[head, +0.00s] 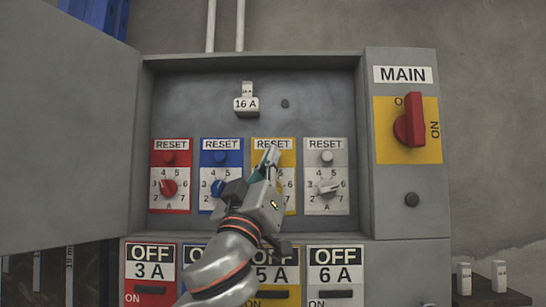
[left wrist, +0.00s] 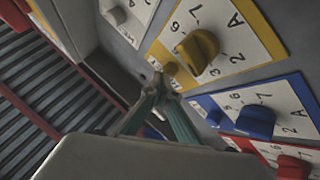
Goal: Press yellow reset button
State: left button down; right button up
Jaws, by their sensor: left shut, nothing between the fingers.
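The yellow-bordered panel (head: 290,198) is third in the row of four reset panels. My left gripper (head: 271,157) is shut and empty, with its fingertips in front of the upper part of this panel. It hides the yellow reset button and the dial in the head view. In the left wrist view, the yellow reset button (left wrist: 170,69) shows just beyond the closed fingertips (left wrist: 158,88), below and left of the yellow dial knob (left wrist: 197,50). The tips are at or very near the button; I cannot tell whether they touch. My right gripper is not in view.
Red (head: 169,145), blue (head: 220,145) and white (head: 326,205) reset panels flank the yellow one. The open cabinet door (head: 65,130) stands at left. A red MAIN switch (head: 409,125) is at right. OFF breakers (head: 335,265) sit below. A 16 A fuse (head: 246,104) is above.

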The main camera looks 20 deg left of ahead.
pick_arm(q)
jog(key=shift+s, duration=0.1)
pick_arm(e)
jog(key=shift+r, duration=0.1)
pick_arm(q)
jog(key=shift+s+d+p, duration=0.3)
jog(key=shift+s+p, duration=0.05)
jog(key=shift+s, duration=0.45)
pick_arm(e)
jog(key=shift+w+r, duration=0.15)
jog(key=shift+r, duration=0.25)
pick_arm(q)
jog(key=s+p, duration=0.1)
jog(key=s, duration=0.1)
jog(key=s+d, duration=0.1)
jog(key=s, duration=0.1)
jog(key=shift+s+d+p, duration=0.15)
jog(key=shift+s+p, duration=0.2)
jog(key=shift+s, duration=0.05)
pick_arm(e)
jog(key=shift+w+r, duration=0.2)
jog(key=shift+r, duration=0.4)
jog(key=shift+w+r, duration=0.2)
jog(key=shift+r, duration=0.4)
pick_arm(q)
jog(key=shift+f, duration=0.15)
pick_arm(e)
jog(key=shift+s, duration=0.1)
